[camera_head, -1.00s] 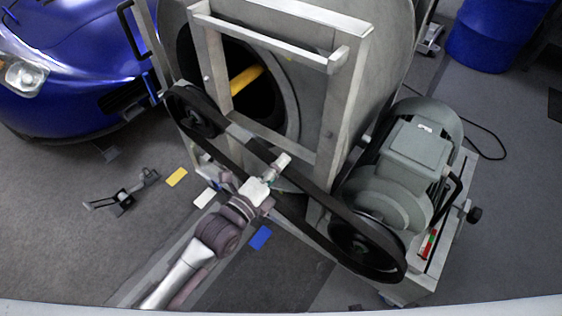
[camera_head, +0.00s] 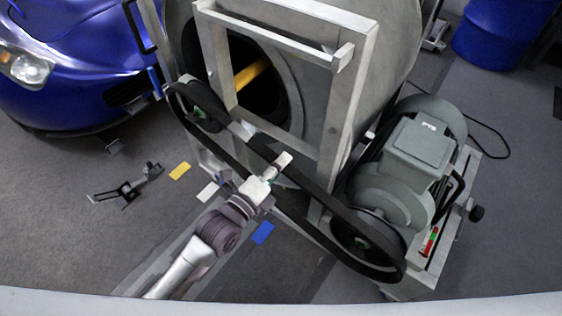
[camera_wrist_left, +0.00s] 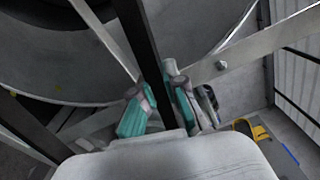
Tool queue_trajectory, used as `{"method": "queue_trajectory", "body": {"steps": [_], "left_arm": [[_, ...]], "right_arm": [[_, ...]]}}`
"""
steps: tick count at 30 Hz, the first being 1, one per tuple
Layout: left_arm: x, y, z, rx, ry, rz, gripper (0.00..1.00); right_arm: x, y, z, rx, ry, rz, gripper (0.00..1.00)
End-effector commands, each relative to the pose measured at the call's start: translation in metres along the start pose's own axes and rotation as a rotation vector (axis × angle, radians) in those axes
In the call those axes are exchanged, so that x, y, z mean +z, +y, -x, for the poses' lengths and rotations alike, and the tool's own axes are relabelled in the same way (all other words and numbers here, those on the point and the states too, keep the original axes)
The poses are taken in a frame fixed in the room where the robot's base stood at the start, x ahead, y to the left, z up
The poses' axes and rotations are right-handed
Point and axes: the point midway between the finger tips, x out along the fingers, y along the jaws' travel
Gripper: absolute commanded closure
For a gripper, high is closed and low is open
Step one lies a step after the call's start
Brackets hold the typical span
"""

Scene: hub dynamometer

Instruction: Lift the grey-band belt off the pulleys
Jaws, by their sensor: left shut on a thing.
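The black belt (camera_head: 310,189) makes a long slanted loop around the upper-left pulley (camera_head: 199,108) and the lower-right pulley (camera_head: 361,242) in the head view. A grey band (camera_head: 242,130) shows on its upper run. I cannot tell whether the belt sits in the grooves or just in front of them. My left gripper (camera_head: 272,174) is between the pulleys at the belt's middle. In the left wrist view, its teal-and-grey fingers (camera_wrist_left: 155,100) are shut on the dark belt strip (camera_wrist_left: 139,40). The fingertips' contact is partly hidden. My right gripper is not in view.
A grey frame (camera_head: 342,105) and large drum stand behind the belt. A grey motor (camera_head: 418,145) stands beside the lower-right pulley. A blue car (camera_head: 70,75) is at the left and a blue barrel (camera_head: 500,35) at the top right.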

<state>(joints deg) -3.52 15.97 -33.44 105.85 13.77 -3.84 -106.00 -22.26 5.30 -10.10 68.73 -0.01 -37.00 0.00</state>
Motion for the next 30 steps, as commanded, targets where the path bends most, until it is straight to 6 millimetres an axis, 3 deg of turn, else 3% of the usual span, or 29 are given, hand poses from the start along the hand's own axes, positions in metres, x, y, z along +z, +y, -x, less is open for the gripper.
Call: {"method": "queue_trajectory", "body": {"steps": [30], "left_arm": [[0.001, -0.001, 0.016, -0.002, -0.001, 0.0, 1.0]], "right_arm": [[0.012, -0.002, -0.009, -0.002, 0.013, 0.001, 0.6]]}}
